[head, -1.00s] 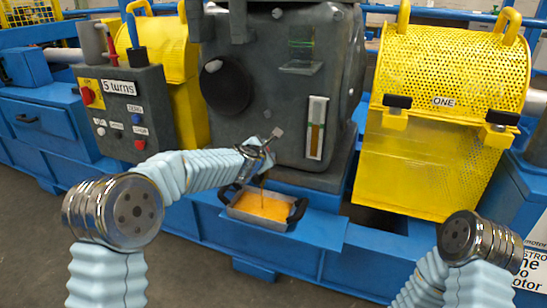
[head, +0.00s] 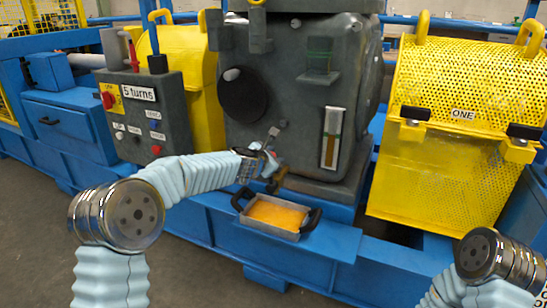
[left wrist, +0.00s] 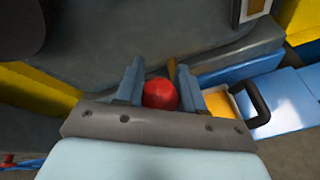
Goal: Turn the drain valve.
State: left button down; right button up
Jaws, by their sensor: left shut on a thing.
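My left gripper (head: 272,165) is at the lower front of the dark grey gearbox (head: 290,110). In the left wrist view its two fingers (left wrist: 160,88) stand either side of the red knob of the drain valve (left wrist: 160,95) and are shut on it. In the head view the gripper mostly hides the valve; a small brass-brown part (head: 272,187) shows below. A metal drain pan (head: 272,229) with dark handles and orange oil sits below and slightly right of the gripper. My right gripper is out of view.
A sight gauge (head: 332,137) is on the gearbox face, right of my left gripper. A yellow mesh guard (head: 455,85) marked ONE stands to the right. A control box (head: 150,120) labelled "5 turns" is at the left. The blue frame (head: 330,245) runs along the front.

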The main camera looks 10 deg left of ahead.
pick_arm(q)
jog(key=c, duration=0.7)
grip_release()
jog(key=shift+w+r, duration=0.1)
jog(key=shift+r, duration=0.1)
jog(key=shift+c, duration=0.2)
jog(key=shift+f, duration=0.1)
jog(key=shift+a, duration=0.1)
jog(key=shift+s+a, duration=0.1)
jog(key=shift+s, duration=0.35)
jog(key=b+v, duration=0.1)
jog(key=v, duration=1.2)
